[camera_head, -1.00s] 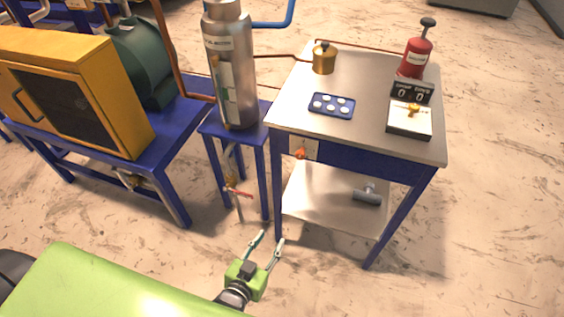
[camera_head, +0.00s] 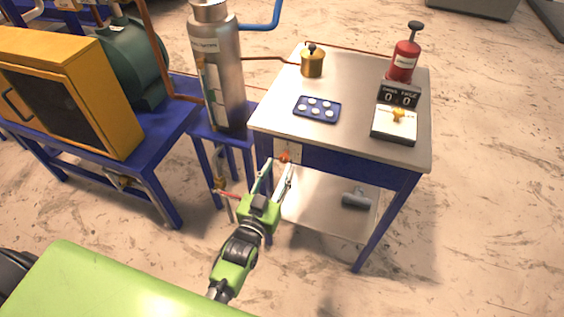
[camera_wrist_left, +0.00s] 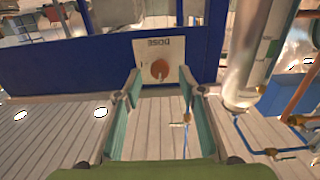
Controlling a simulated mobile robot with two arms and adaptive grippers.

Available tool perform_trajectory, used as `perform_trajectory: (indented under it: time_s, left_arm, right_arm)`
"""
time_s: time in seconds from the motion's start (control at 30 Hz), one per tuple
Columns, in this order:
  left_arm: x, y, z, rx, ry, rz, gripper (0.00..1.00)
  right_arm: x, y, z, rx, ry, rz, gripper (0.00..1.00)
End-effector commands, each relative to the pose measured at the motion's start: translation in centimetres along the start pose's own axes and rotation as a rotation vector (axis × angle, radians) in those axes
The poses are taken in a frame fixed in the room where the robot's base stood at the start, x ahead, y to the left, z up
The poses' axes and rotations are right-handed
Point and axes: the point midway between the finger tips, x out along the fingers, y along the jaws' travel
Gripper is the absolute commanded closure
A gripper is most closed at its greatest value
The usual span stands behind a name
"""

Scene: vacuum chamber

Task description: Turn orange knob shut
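The orange knob (camera_head: 285,156) sits on a pale plate on the blue front edge of the table, near its left corner. In the left wrist view the knob (camera_wrist_left: 160,69) is on a white plate (camera_wrist_left: 150,48) with lettering that appears upside down. My left gripper (camera_head: 278,168) is open, its fingers pointing at the plate just in front of the knob. In the left wrist view its two fingers (camera_wrist_left: 160,82) stand apart, one on each side below the knob, with nothing seen between them. I cannot tell whether they touch the plate. My right gripper is not in view.
The grey-topped table (camera_head: 350,138) holds a blue tray (camera_head: 317,109), a brass pot (camera_head: 312,63), a red canister (camera_head: 404,60) and a counter box (camera_head: 394,125). A steel cylinder (camera_head: 220,75) stands on a blue stand to the left. A red-handled valve (camera_head: 226,193) is close left of my gripper.

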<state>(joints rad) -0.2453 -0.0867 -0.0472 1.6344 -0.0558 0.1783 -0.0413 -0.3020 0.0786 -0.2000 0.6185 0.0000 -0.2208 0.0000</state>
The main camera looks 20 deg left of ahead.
Motion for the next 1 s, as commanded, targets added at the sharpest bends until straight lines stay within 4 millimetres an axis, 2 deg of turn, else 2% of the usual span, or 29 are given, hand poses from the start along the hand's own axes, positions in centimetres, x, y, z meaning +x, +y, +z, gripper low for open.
perform_trajectory:
  time_s: [0.03,0.2,0.57,0.6,0.7,0.73,1.0]
  left_arm:
    - [0.9,0.0,-0.1,0.000,0.002,0.000,0.64]
    - [2.6,0.0,0.0,0.000,0.000,0.000,0.64]
    - [3.1,0.0,0.0,-0.001,-0.001,0.000,0.64]
    - [3.1,0.0,0.0,-0.001,-0.001,0.000,0.69]
    - [3.1,0.0,0.0,-0.001,-0.001,0.000,0.95]
    - [3.1,0.0,0.0,-0.001,-0.001,0.000,1.00]
    - [3.1,0.0,-0.2,-0.067,-0.001,0.000,1.00]
  right_arm:
    - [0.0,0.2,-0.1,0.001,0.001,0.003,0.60]
    - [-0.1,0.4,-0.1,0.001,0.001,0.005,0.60]
    - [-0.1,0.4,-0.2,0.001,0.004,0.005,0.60]
    - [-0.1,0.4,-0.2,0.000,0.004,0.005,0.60]
    - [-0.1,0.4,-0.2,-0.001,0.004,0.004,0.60]
    - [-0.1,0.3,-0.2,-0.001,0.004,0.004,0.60]
    - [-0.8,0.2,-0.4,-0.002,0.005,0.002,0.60]
